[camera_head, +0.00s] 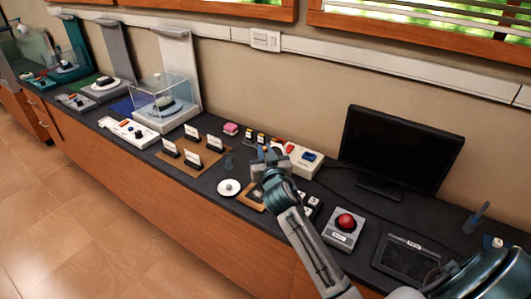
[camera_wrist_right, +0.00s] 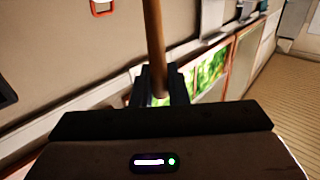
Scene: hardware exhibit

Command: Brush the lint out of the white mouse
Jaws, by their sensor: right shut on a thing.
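My right gripper (camera_head: 268,162) is above the dark counter near its front edge. In the right wrist view, its jaws (camera_wrist_right: 158,88) are shut on a slim brown wooden handle (camera_wrist_right: 153,35). The handle runs up out of the picture, so its far end is hidden there. I cannot make out a brush head in the head view. A wooden tray (camera_head: 243,199) lies just below the gripper in the picture, partly hidden by my arm. I cannot clearly tell the white mouse or any lint on it. My left gripper is not in view.
A white round dish (camera_head: 222,190) lies left of the tray. A beige box (camera_head: 306,164) with coloured buttons stands behind the gripper. A red trackball (camera_head: 346,221) and a dark monitor (camera_head: 395,150) are to the right. Card holders (camera_head: 191,158) and a clear display case (camera_head: 178,92) are left.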

